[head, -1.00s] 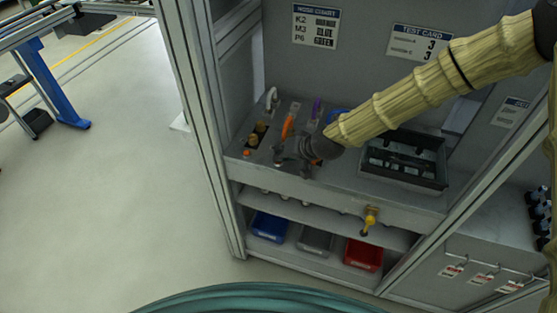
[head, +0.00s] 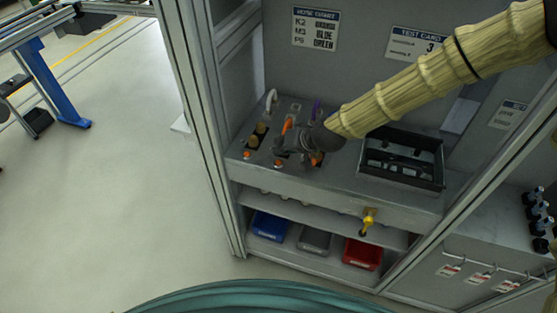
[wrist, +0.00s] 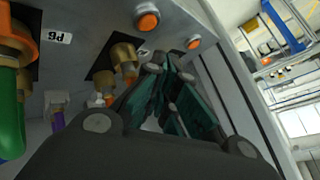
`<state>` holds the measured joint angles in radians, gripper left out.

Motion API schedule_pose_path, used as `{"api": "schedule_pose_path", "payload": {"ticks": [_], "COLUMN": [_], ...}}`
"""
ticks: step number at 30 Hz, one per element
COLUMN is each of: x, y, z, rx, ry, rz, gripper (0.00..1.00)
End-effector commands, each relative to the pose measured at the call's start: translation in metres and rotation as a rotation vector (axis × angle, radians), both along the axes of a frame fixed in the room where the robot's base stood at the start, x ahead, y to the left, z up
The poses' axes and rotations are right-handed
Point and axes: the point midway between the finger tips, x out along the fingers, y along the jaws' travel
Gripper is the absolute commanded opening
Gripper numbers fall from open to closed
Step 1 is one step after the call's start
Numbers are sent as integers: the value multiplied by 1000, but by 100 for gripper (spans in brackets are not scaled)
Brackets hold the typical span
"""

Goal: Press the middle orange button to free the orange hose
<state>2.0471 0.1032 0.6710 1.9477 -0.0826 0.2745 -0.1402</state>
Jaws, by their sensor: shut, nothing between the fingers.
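The panel (head: 236,151) carries a row of orange buttons along its front edge. The middle button (head: 278,163) shows just below my fingers in the head view; it appears to be the nearer orange button (wrist: 147,20) in the wrist view. The left button (head: 247,155) is clear of me. The orange hose (head: 287,126) stands behind my fingers, its lower end hidden. My gripper (head: 284,153) is shut and empty above the panel. In the wrist view its fingertips (wrist: 170,72) are beside brass fittings (wrist: 125,58), apart from both visible buttons; exact height is unclear.
A white-grey hose (head: 271,98) and a purple hose (head: 317,108) stand nearby. A green hose (wrist: 10,110) is close at left in the wrist view. A dark tray (head: 403,160) lies right of the panel. A frame post (head: 204,130) bounds the left side.

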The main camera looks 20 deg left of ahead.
Motion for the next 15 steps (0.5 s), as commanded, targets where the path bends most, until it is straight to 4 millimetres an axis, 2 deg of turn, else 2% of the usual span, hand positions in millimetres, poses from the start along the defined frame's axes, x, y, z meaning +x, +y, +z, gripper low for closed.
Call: {"api": "schedule_pose_path", "payload": {"ticks": [9,15], "x": [0,0], "y": [0,0], "z": [25,27], "rx": [0,0], "ry": [-1,1], "rz": [-1,-1], "gripper": [0,0]}}
